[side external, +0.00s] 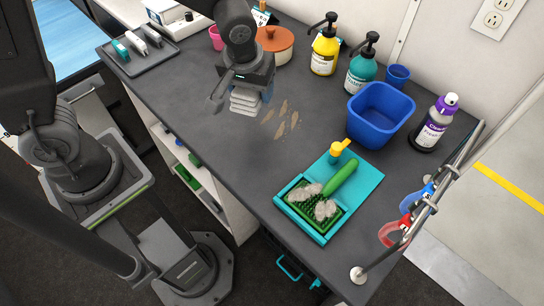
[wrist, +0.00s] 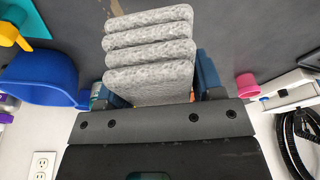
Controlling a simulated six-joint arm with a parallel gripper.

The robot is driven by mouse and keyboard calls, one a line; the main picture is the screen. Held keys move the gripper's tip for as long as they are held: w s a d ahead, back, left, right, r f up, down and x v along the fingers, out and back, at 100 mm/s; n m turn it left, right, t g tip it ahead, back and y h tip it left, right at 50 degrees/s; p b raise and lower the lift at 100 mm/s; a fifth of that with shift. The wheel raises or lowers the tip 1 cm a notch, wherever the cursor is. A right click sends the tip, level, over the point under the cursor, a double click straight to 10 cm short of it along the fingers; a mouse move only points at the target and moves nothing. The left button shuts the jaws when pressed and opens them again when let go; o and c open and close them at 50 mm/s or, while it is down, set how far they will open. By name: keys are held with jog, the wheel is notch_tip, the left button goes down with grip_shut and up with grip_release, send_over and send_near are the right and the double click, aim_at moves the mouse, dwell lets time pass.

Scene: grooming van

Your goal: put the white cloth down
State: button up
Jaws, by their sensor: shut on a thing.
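The white cloth (side external: 245,102) is folded into several stacked layers and looks pale grey. My gripper (side external: 248,88) is shut on it and points down over the dark counter (side external: 200,100). In the wrist view the cloth (wrist: 150,70) sits between the two blue fingers of my gripper (wrist: 155,85), its folds facing the camera. The cloth hangs low over the counter; I cannot tell whether its lower edge touches.
Brown smears (side external: 282,118) mark the counter right of the cloth. A blue tub (side external: 380,114), a teal tray (side external: 362,185) with a green brush (side external: 340,180), and yellow (side external: 325,52) and teal (side external: 361,72) pump bottles stand further right. A grey tray (side external: 140,55) is at left.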

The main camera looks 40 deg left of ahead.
jog(key=s+m, duration=0.2)
jog(key=m, duration=0.1)
jog(key=s+a+r+m+h, duration=0.1)
jog(key=shift+m, duration=0.4)
jog(key=shift+s+d, duration=0.15)
jog(key=shift+d, duration=0.05)
send_over(275, 165)
jog(key=f, duration=0.6)
jog(key=shift+s+f, duration=0.35)
jog(key=shift+f, duration=0.05)
jog(key=shift+t, duration=0.3)
jog(key=shift+f, duration=2.05)
jog(key=shift+f, duration=0.25)
